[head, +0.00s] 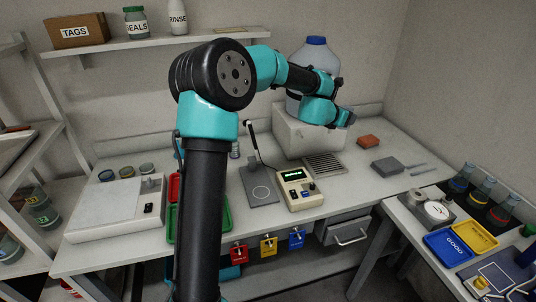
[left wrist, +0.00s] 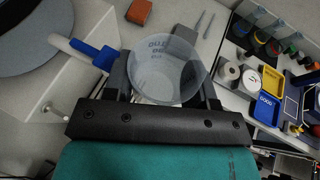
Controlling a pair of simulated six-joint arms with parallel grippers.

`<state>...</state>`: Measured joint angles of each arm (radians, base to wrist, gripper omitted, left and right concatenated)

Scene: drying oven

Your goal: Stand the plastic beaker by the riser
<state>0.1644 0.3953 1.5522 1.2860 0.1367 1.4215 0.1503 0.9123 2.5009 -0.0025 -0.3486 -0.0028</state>
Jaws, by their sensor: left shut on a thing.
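A clear plastic beaker (left wrist: 168,68) with printed markings sits between the two dark fingers of my left gripper (left wrist: 165,84) in the left wrist view, which is shut on it. In the head view my left gripper (head: 346,118) is at the right side of the white block-shaped riser (head: 296,139); the beaker is hidden there. A large jug (head: 301,78) with a blue cap stands on the riser. Its blue-handled spigot (left wrist: 96,54) is just left of the beaker in the left wrist view. I cannot tell whether the beaker touches the bench. My right gripper is not in view.
On the bench are a drain grate (head: 324,165), an orange block (head: 368,141), a grey block (head: 387,166) and a beige meter (head: 298,188). A side table (head: 408,213) at right holds bottles and blue and yellow trays. Bare bench lies around the small blocks.

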